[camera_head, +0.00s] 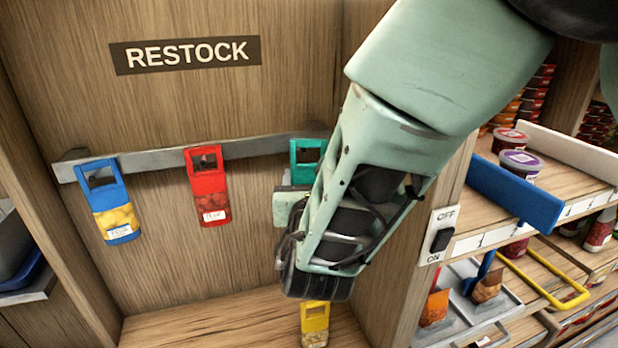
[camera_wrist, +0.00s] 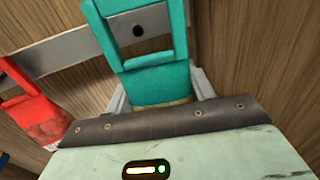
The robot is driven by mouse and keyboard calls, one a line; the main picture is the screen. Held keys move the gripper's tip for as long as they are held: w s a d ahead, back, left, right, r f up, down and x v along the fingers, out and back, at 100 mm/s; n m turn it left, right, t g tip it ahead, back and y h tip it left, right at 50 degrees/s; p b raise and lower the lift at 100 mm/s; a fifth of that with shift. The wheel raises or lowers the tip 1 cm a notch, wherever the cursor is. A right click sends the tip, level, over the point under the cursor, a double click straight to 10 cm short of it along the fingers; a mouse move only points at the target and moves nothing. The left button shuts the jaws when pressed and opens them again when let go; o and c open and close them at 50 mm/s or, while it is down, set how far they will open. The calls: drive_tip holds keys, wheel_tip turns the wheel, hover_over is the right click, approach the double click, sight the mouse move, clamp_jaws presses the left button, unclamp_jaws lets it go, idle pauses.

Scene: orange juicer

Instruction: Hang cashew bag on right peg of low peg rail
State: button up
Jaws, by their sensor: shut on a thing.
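A teal bag (camera_head: 307,153) with a square handle opening is at the right end of the low peg rail (camera_head: 250,147). In the wrist view the teal bag (camera_wrist: 160,80) stands upright between the fingers of my gripper (camera_wrist: 160,100), which is shut on its lower part. A dark round peg end (camera_wrist: 138,30) shows within the handle opening; I cannot tell whether it passes through. The teal bag's contents and label are mostly hidden, so I cannot read whether it is cashews. In the head view my gripper (camera_head: 292,203) partly covers it.
A blue bag (camera_head: 110,205) and a red bag (camera_head: 207,190) hang left on the rail. A yellow bag (camera_head: 315,325) stands on the wooden ledge below. An off/on switch (camera_head: 440,238) and stocked shelves (camera_head: 530,190) are at the right.

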drive_tip(key=shift+w+a+f+b, duration=0.1)
drive_tip(key=shift+w+a+f, duration=0.15)
drive_tip(key=shift+w, duration=0.65)
drive_tip(key=shift+w+a+f+b, duration=0.1)
drive_tip(key=shift+w+a, duration=0.15)
drive_tip(key=shift+w, duration=0.6)
drive_tip(key=shift+w+a+f+b, duration=0.1)
drive_tip(key=shift+w+a+f, duration=0.15)
drive_tip(key=shift+w, duration=0.65)
drive_tip(key=shift+r, duration=0.1)
drive_tip(key=o, duration=1.1)
drive_tip(key=shift+c, duration=0.2)
drive_tip(key=shift+s, duration=0.1)
